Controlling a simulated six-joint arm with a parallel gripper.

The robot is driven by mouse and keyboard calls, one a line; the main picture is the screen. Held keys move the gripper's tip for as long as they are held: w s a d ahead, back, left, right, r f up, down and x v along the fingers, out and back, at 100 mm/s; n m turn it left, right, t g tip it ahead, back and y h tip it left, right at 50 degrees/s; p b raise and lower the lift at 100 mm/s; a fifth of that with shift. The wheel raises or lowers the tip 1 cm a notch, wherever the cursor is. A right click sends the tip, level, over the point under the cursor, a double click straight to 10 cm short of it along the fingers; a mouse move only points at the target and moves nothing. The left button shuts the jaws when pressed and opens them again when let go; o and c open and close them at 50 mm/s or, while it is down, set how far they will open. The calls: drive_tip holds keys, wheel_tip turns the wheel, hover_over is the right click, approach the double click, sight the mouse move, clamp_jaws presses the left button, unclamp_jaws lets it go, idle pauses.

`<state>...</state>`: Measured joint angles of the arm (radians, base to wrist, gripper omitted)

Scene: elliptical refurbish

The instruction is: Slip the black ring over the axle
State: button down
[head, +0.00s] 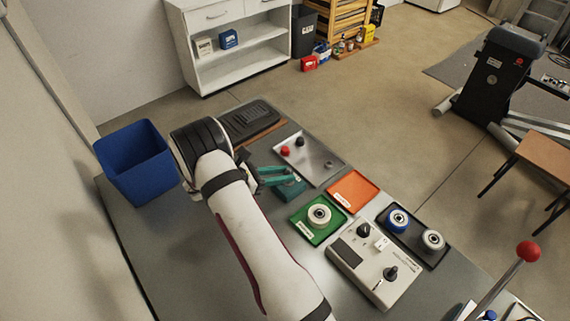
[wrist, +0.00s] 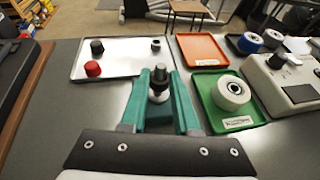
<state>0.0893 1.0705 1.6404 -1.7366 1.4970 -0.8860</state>
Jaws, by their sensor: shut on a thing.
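My gripper (wrist: 160,85) has its two teal fingers closed around a small dark piece, which looks like the black ring (wrist: 159,84). The metal axle (wrist: 160,71) stands upright between the fingertips, its tip showing above the dark piece. Whether the ring is around the axle or just in front of it, I cannot tell. A pale round part (wrist: 155,96) shows below. In the head view, my gripper (head: 284,176) is over a teal block (head: 291,190); the ring is too small to make out there.
Beyond is a metal tray (head: 318,168) with red, black and grey small parts. A green tray (head: 302,229) with a pale wheel (head: 319,215), an empty orange tray (head: 352,190), a black tray of wheels and a control box (head: 365,262) are right. A blue bin (head: 135,165) is left.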

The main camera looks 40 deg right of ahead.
drive_tip(key=shift+f, duration=0.5)
drive_tip(key=shift+r, duration=0.1)
idle(0.8)
drive_tip(key=shift+r, duration=0.75)
drive_tip(key=shift+f, duration=1.15)
idle(0.8)
drive_tip(key=shift+r, duration=0.75)
drive_tip(key=shift+f, duration=1)
drive_tip(key=c, duration=0.9)
unclamp_jaws()
